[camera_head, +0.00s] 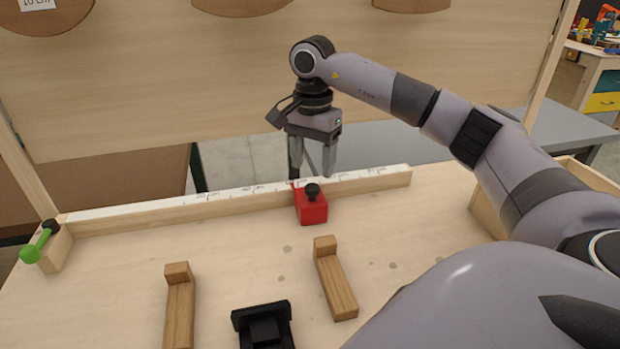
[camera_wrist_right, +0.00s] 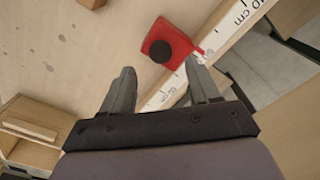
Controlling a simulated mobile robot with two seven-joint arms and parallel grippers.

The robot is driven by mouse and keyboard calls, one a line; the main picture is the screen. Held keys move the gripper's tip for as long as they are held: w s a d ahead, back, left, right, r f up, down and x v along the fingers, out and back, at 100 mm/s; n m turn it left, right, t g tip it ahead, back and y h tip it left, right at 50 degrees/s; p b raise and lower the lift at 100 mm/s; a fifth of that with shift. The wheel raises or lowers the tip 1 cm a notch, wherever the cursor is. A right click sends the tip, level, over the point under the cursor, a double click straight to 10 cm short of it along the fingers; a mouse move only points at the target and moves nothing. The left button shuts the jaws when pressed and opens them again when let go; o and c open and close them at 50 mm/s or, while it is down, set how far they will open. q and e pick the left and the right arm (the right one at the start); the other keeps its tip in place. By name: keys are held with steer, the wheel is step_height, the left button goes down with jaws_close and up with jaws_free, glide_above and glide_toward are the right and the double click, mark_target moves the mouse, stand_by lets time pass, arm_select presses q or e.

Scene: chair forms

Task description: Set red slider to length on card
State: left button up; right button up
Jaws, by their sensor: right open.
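The red slider (camera_head: 312,208) is a small red block with a round black knob on top. It sits against the front of the white-topped ruler rail (camera_head: 140,212), right of the rail's middle. It also shows in the right wrist view (camera_wrist_right: 158,32), ahead of the fingertips. The card (camera_head: 38,3) hangs at the top left and reads "10 cm", partly cut off. My right gripper (camera_head: 312,174) is open and empty, pointing down above and behind the slider, apart from it. It also shows in the right wrist view (camera_wrist_right: 165,82). My left gripper is not in view.
A green-handled lever (camera_head: 38,243) stands at the rail's left end. Two wooden L-shaped pieces (camera_head: 180,300) and a black fixture (camera_head: 263,325) occupy the bench front. A wooden panel (camera_head: 200,90) rises behind the rail. Bench surface between rail and wooden pieces is mostly clear.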

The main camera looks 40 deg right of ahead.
mark_target(313, 186)
step_height(313, 186, down, 5)
steer(key=shift+f, duration=0.15)
